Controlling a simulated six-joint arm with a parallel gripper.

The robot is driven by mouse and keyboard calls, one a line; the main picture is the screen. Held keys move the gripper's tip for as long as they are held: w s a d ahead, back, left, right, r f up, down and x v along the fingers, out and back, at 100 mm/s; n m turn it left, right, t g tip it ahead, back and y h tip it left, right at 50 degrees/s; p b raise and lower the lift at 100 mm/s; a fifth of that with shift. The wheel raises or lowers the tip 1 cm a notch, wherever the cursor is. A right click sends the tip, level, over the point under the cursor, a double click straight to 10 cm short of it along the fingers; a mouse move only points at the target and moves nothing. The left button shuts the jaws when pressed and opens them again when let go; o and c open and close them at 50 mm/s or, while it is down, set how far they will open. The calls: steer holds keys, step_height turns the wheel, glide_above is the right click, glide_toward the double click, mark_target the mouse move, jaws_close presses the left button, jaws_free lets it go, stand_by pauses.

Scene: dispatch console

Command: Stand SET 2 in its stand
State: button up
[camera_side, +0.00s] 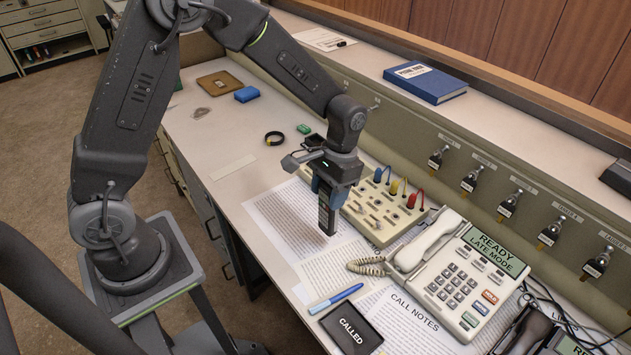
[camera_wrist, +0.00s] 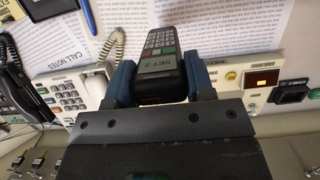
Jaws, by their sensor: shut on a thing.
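SET 2 is a dark handset with a keypad and a small screen. In the side view the handset (camera_side: 326,216) hangs upright below my gripper (camera_side: 330,190), over the papers at the front of the switch panel. In the wrist view the handset (camera_wrist: 160,62) shows its label, between the two blue-grey fingers of my gripper (camera_wrist: 161,84), which is shut on it. I cannot make out its stand for certain. A small black labelled unit (camera_wrist: 296,94) shows at the right of the wrist view; I cannot tell whether it is the stand.
A beige switch panel (camera_side: 384,228) with coloured plugs is close beside the handset. A desk phone (camera_side: 462,278) stands to the right. A black CALLED pad (camera_side: 352,328) and a blue pen (camera_side: 336,298) lie in front. A blue book (camera_side: 428,82) lies on the ledge.

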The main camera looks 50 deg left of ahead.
mark_target(328, 227)
steer(key=shift+s+d+f, duration=0.1)
steer(key=shift+d+f, duration=0.35)
steer(key=shift+f, duration=0.4)
steer(key=shift+s+d+f, duration=0.1)
steer(key=shift+d+f, duration=0.3)
steer(key=shift+f, duration=0.9)
stand_by(0.5)
steer(key=o, duration=1.5)
steer(key=shift+r, duration=0.1)
steer(key=shift+s+v, duration=0.25)
steer(key=shift+v, duration=0.85)
steer(key=shift+s+v, duration=0.25)
steer(key=shift+v, duration=0.85)
steer(key=shift+s+v, duration=0.25)
steer(key=shift+v, duration=0.85)
steer(key=shift+r, duration=0.25)
